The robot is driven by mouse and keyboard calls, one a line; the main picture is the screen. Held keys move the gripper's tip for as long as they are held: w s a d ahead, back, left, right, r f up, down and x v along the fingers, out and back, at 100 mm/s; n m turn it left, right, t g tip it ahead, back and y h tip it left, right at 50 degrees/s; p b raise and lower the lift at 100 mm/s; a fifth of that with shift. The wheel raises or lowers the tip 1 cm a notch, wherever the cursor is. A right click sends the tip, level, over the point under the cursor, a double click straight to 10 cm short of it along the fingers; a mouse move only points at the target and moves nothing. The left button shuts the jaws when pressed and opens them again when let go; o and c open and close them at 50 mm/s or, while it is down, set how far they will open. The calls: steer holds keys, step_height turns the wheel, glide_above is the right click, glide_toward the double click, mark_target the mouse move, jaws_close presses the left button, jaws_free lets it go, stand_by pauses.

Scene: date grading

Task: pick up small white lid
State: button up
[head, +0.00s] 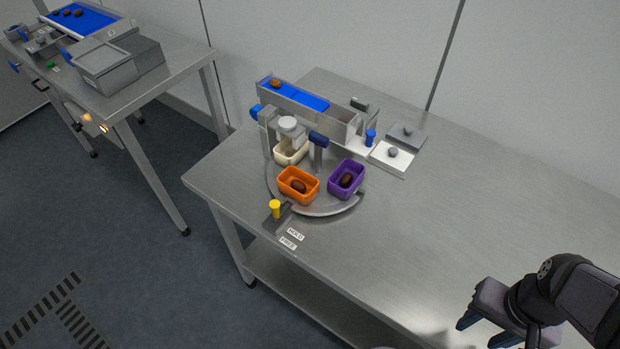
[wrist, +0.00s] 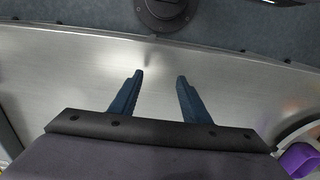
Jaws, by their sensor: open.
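The small white lid (head: 386,162) is a flat square plate with a grey round knob, lying near the back of the steel table, right of the sorting machine. A grey lid (head: 418,139) with a similar knob lies just behind it. My gripper (head: 482,333) is at the front right of the table, far from both lids. Its two blue fingers are apart with nothing between them, as the wrist view (wrist: 160,77) also shows. Neither lid shows in the wrist view.
A yellow-knobbed lever (head: 275,207) is in front. The table's right side is clear.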

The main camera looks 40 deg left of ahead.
steer(key=shift+w, duration=0.1)
steer(key=w+a+r+n, duration=0.25)
steer(key=w+a, duration=0.25)
steer(key=w, duration=0.6)
steer(key=n+t+y, duration=0.3)
steer(key=n+y, duration=0.1)
steer(key=n, duration=0.4)
glide_toward(394, 149)
steer(key=shift+p+x, duration=1.5)
steer(key=shift+x, duration=2.6)
